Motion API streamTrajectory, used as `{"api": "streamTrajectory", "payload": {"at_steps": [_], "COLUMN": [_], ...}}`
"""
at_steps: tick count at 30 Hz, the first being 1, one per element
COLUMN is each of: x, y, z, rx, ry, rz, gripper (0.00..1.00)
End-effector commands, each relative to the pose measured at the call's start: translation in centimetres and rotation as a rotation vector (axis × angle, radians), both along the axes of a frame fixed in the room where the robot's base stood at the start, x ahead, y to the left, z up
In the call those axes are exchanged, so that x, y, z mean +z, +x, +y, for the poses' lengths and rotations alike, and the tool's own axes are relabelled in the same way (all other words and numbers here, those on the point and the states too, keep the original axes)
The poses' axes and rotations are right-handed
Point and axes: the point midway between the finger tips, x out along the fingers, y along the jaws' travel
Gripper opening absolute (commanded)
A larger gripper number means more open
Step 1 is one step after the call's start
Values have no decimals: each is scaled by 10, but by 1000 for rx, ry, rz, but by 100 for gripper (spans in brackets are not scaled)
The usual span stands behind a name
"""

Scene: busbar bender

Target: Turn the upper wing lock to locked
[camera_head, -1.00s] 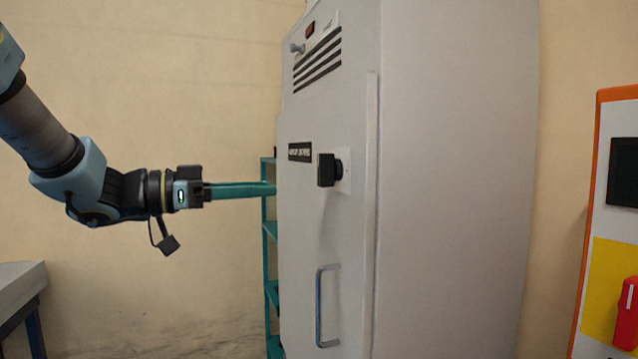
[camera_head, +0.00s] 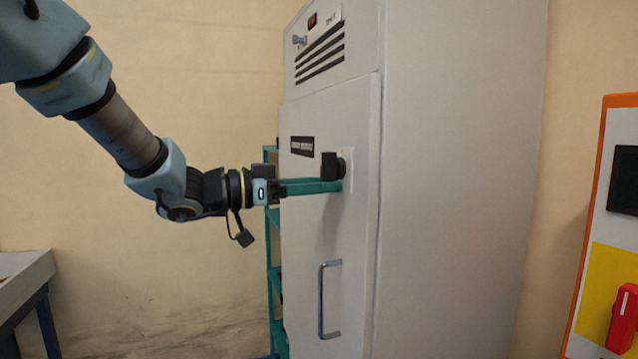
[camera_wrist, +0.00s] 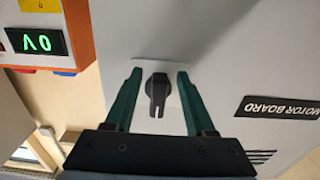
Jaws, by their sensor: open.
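The wing lock (camera_head: 330,166) is a black knob on a light plate, high on the grey cabinet door near its right edge. In the wrist view the wing lock (camera_wrist: 157,93) appears between my two green fingers, its wing in line with them. My gripper (camera_head: 335,185) is open and reaches the door from the left, its fingertips at the lock. In the wrist view my gripper (camera_wrist: 159,75) shows a gap on each side of the knob. The head view does not clearly show how deep the fingers straddle it.
The grey cabinet (camera_head: 455,150) has a bar handle (camera_head: 328,300) below the lock and a label (camera_head: 302,146) to its left. A green rack (camera_head: 275,270) stands behind on the left. An orange-edged panel with a red switch (camera_head: 622,315) is at the far right.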

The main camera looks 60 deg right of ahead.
Motion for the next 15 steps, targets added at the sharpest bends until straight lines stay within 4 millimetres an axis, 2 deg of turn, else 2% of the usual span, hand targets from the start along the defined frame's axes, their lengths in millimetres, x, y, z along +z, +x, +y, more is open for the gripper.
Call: {"api": "streamTrajectory", "payload": {"at_steps": [3,15], "x": [0,0], "y": [0,0], "z": [0,0], "rx": [0,0], "ry": [0,0], "rz": [0,0], "gripper": [53,8]}}
